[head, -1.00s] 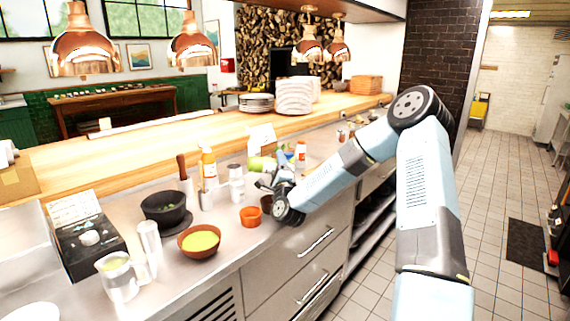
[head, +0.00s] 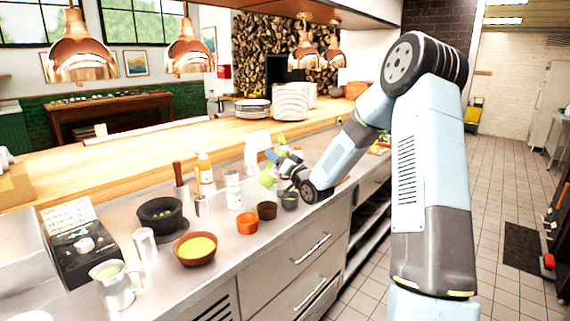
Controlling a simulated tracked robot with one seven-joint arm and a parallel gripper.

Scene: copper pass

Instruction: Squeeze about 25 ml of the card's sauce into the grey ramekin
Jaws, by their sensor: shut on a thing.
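My gripper (head: 283,162) is at the middle of the counter, shut on a light-green thing (head: 267,178) that looks like a squeeze bottle. The gripper hides much of it, and I cannot tell its exact tilt or where its nozzle points. A small grey ramekin (head: 289,202) stands on the steel counter below and close to the gripper. I cannot make out its contents. A white card (head: 257,140) stands at the back behind the gripper; its writing is too small to read.
A dark brown ramekin (head: 267,210) and an orange ramekin (head: 247,223) stand left of the grey one.

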